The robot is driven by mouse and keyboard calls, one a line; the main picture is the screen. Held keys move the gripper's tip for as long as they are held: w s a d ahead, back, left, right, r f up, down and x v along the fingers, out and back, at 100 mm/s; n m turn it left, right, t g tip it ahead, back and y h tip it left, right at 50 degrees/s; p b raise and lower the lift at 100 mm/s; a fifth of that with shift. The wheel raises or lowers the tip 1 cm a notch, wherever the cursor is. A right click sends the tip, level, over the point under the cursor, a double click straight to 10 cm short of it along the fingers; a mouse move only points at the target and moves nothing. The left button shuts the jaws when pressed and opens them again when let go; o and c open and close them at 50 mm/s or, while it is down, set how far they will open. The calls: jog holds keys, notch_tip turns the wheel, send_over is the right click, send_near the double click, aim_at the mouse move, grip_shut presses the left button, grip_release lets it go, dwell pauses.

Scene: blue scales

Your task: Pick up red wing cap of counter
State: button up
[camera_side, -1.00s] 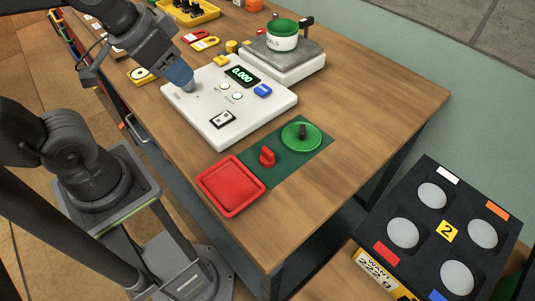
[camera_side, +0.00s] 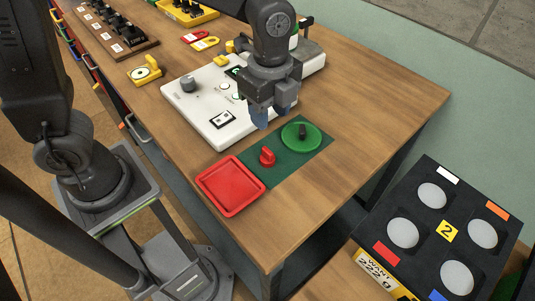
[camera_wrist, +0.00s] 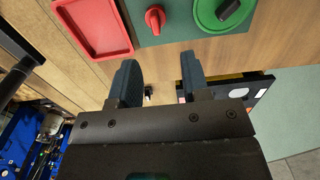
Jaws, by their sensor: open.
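The red wing cap (camera_side: 267,156) stands on the dark green mat (camera_side: 285,172), between the red tray and a round green disc. In the wrist view the red cap (camera_wrist: 155,18) shows near the top edge, beyond my fingertips. My gripper (camera_side: 270,119) is open and empty, with its fingers pointing down. It is above the near edge of the white scale panel, behind the red cap and apart from it. In the wrist view my gripper (camera_wrist: 158,68) shows its two blue-grey fingers spread apart.
The red tray (camera_side: 231,187) lies left of the cap. The green disc (camera_side: 301,136) with a black handle lies right of it. The white scale panel (camera_side: 213,121) is behind. A black board (camera_side: 444,217) stands lower right. The wooden table's front right is bare.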

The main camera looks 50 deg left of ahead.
send_over(267, 150)
jog(key=f, duration=0.5)
jog(key=shift+w+a+f, duration=0.1)
jog(key=shift+w, duration=0.3)
jog(key=shift+s+f, duration=0.2)
jog(key=shift+f, duration=1.15)
jog(key=shift+s+f, duration=0.15)
jog(key=shift+f, duration=1.2)
grip_shut()
